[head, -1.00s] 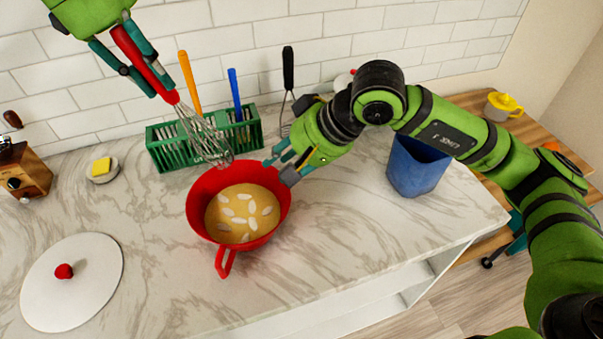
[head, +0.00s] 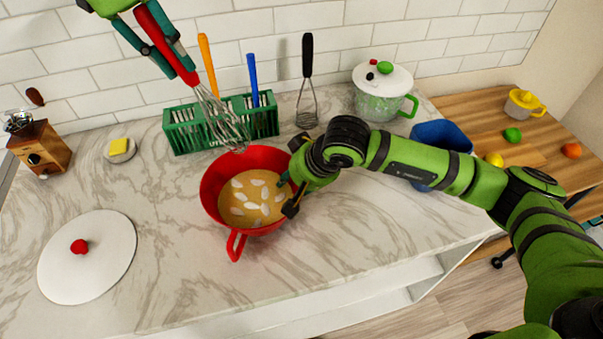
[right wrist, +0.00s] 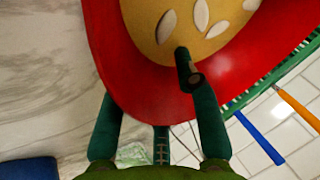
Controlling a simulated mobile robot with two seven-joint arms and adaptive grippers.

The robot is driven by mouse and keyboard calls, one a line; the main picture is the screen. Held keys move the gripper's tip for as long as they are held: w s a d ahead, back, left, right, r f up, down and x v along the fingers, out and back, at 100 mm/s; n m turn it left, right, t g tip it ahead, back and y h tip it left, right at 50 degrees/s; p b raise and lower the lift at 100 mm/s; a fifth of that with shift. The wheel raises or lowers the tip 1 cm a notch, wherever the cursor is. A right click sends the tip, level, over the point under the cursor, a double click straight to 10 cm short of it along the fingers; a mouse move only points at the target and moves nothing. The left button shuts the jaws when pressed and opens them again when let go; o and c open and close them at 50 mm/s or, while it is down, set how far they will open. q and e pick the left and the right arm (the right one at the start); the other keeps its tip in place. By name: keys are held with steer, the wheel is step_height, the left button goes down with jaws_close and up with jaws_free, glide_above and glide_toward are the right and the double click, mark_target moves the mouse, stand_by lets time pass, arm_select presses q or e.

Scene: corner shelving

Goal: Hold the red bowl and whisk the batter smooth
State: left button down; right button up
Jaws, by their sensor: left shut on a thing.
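The red bowl (head: 212,218) stands on the marble counter with its handle toward the front. Tan batter (head: 240,212) with several pale oval lumps lies in it. My left gripper (head: 182,66) is shut on the red handle of the whisk (head: 222,122). The whisk slants down to the right, its wire end near the bowl's far rim and apart from the batter. My right gripper (head: 288,195) is at the bowl's right rim. In the right wrist view its fingers (right wrist: 160,110) are spread at the red bowl (right wrist: 120,60); one tip shows over the inside. Contact is unclear.
A green rack (head: 185,140) with orange- and blue-handled tools stands behind the bowl. A white lid (head: 88,265) lies front left. The front counter is clear.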

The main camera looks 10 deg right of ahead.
steer(key=shift+w+a+f, duration=0.15)
steer(key=shift+f, duration=0.2)
steer(key=shift+c, duration=0.4)
jaws_close()
steer(key=shift+c, duration=0.2)
jaws_free()
steer(key=shift+c, duration=0.5)
jaws_close()
